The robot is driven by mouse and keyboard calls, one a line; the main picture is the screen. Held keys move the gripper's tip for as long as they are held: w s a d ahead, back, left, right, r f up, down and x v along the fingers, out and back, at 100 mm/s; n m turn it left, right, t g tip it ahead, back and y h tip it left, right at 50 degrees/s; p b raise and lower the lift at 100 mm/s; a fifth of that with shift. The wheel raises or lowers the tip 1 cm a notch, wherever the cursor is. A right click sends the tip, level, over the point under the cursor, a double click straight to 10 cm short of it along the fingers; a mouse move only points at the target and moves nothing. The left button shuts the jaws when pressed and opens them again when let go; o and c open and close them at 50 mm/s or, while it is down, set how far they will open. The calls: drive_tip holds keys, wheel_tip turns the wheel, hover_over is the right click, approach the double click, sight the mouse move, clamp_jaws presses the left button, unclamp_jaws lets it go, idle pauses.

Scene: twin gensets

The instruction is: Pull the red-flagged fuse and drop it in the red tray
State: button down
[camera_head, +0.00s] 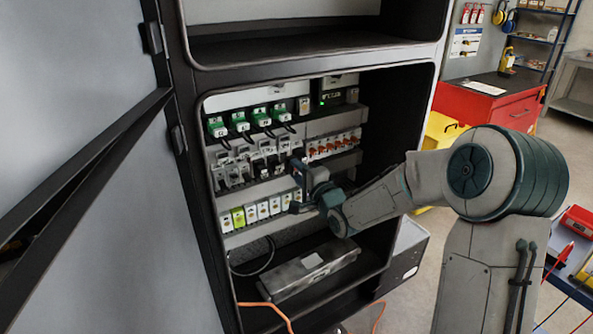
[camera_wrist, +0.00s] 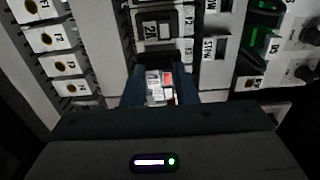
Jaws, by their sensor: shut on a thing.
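My gripper (camera_head: 305,185) reaches into the open cabinet, at the right end of the lower device rows. In the wrist view my gripper (camera_wrist: 160,92) is shut on a small white fuse with a red flag (camera_wrist: 168,78). The fuse lies between the two dark fingers. Whether it is still seated or free of its slot I cannot tell. In the head view the gripper hides the fuse. I cannot make out a red tray for certain; a red item (camera_head: 578,221) lies on a blue-edged cart at the right edge.
The cabinet holds rows of green-topped units (camera_head: 260,117), orange-marked breakers (camera_head: 333,144) and white modules (camera_head: 262,210) close around the gripper. A grey box (camera_head: 310,268) lies on the cabinet floor. The cabinet door (camera_head: 90,170) stands at left. A red workbench (camera_head: 505,103) stands behind.

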drive_tip(key=shift+p+v, duration=0.3)
drive_tip(key=shift+v, duration=1.95)
